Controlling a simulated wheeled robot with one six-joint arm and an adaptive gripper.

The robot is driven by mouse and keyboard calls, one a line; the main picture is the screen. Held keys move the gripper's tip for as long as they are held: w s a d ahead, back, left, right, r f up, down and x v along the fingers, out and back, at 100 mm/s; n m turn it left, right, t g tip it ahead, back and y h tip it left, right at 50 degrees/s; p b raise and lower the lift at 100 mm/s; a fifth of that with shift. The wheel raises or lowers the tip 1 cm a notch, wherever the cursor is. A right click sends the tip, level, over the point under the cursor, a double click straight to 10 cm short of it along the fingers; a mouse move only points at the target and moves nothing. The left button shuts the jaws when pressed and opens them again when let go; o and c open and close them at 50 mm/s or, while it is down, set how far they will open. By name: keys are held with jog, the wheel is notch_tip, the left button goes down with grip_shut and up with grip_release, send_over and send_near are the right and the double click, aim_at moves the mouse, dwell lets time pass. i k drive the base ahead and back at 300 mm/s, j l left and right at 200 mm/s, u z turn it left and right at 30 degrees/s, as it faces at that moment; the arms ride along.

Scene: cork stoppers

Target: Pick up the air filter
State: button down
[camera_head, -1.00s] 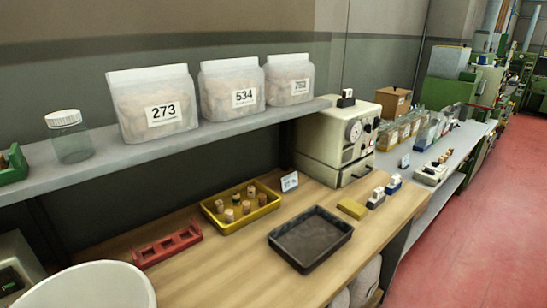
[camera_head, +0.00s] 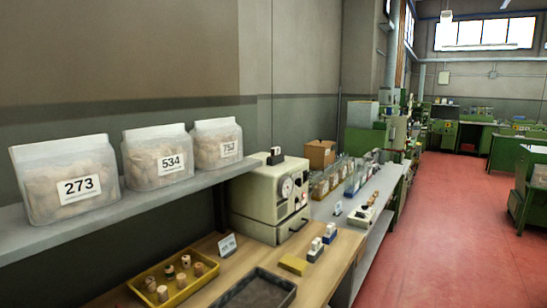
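I cannot make out an air filter in the head view. My gripper is not in view.
A cream machine with a dial (camera_head: 268,200) stands on the bench's far end, near a yellow block (camera_head: 293,265). Beyond, a grey bench carries a cardboard box (camera_head: 320,154) and clear bins. Open red floor (camera_head: 450,235) lies right, with green machines (camera_head: 443,133) at the back.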

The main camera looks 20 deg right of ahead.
aim_at(275, 152)
jog(key=i+l, duration=0.4)
jog(key=l, duration=0.15)
jog(key=i+l, duration=0.35)
jog(key=l, duration=0.2)
